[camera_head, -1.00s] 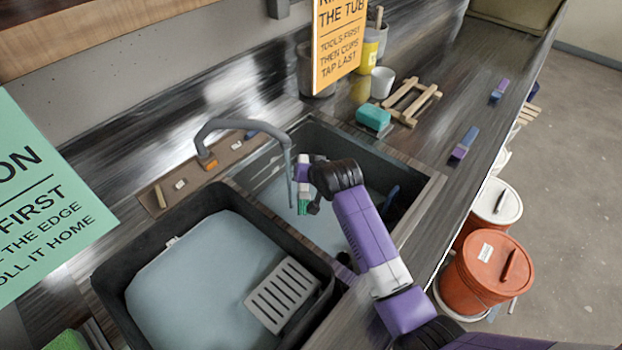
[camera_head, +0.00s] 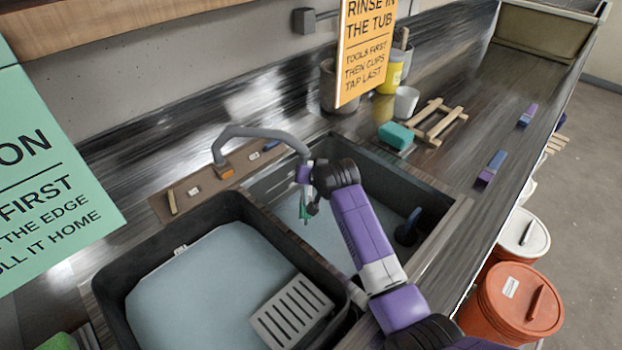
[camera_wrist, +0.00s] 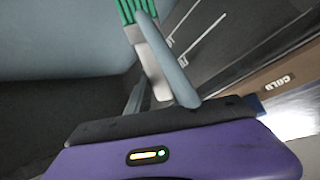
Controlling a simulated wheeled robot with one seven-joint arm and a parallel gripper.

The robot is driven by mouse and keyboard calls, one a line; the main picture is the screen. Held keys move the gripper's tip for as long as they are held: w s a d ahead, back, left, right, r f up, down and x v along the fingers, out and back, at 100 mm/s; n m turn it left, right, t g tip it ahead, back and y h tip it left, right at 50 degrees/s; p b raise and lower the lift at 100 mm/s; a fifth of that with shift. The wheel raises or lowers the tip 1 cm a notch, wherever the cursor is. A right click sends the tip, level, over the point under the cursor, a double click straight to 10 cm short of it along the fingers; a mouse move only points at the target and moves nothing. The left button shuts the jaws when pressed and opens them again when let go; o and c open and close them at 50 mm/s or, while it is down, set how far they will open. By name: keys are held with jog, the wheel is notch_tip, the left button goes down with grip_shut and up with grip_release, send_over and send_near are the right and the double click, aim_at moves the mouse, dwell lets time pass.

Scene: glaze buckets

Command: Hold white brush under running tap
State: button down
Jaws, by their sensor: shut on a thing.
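My gripper (camera_head: 306,176) is shut on the white brush, whose green bristles (camera_head: 304,213) point down over the right basin. Its pale ferrule (camera_wrist: 158,80) and bristles (camera_wrist: 133,10) show in the wrist view; the handle is mostly hidden. The grey tap (camera_head: 262,133) arches from the left, and its spout end overlaps my gripper in the head view. I cannot make out a stream in the head view.
A black tub (camera_head: 110,285) of pale water with a slotted grey rack (camera_head: 290,310) stands left of the basin (camera_head: 425,180). A teal sponge (camera_head: 396,134), wooden rack (camera_head: 440,120) and cup (camera_head: 405,101) stand behind right. An orange sign (camera_head: 364,50) hangs above.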

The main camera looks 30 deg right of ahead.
jog(key=shift+d, duration=0.15)
dwell(0.4)
jog(key=shift+d, duration=0.45)
jog(key=shift+a, duration=0.15)
jog(key=shift+a+p, duration=0.35)
jog(key=shift+a, duration=0.1)
jog(key=shift+d, duration=0.15)
jog(key=shift+d, duration=0.45)
